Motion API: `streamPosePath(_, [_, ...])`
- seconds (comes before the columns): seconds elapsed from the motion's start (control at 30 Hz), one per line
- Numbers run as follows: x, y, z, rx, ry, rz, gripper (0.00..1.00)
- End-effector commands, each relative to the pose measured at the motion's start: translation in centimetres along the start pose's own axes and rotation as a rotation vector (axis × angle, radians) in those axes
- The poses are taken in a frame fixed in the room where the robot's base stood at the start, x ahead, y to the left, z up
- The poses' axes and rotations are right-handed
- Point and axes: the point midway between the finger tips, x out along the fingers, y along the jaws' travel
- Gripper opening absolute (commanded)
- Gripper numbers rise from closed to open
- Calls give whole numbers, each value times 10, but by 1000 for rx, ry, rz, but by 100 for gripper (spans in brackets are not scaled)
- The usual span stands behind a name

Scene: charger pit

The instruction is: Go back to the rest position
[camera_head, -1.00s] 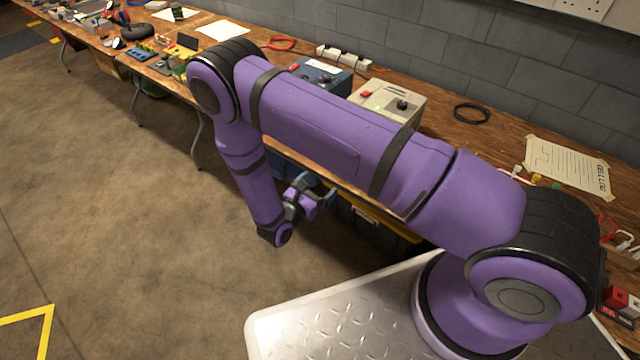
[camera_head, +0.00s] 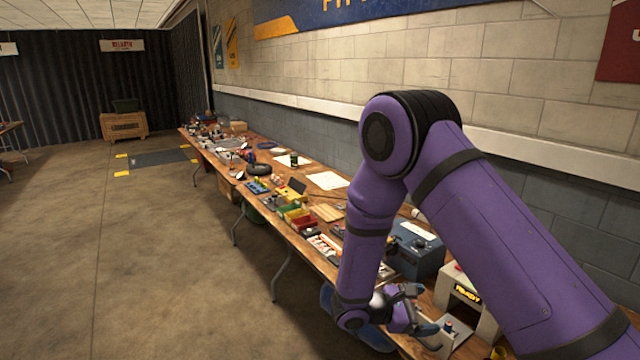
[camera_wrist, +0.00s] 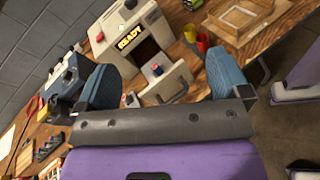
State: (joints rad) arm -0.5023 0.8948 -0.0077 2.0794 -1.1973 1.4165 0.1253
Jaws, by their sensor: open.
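My gripper (camera_head: 418,312) is at the end of my folded purple arm, at the bench's front edge in the head view. In the wrist view my gripper (camera_wrist: 160,82) shows two blue fingertips spread wide apart with nothing between them. A beige box with a lit "READY" sign (camera_wrist: 112,22) stands beyond the fingers; the same beige box (camera_head: 486,322) is partly hidden by my arm in the head view.
The long wooden bench (camera_head: 328,208) runs along the block wall, crowded with bins and tools. A blue box (camera_head: 418,255) stands beside the beige one. Yellow and red cups (camera_wrist: 202,42) and a wooden tray (camera_wrist: 240,18) show in the wrist view. The concrete floor (camera_head: 130,265) at left is clear.

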Motion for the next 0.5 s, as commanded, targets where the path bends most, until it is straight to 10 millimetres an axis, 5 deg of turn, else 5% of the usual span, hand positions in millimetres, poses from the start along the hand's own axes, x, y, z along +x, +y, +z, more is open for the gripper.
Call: streamPosePath(0.5, [10,-10,160,376,229,-405,94])
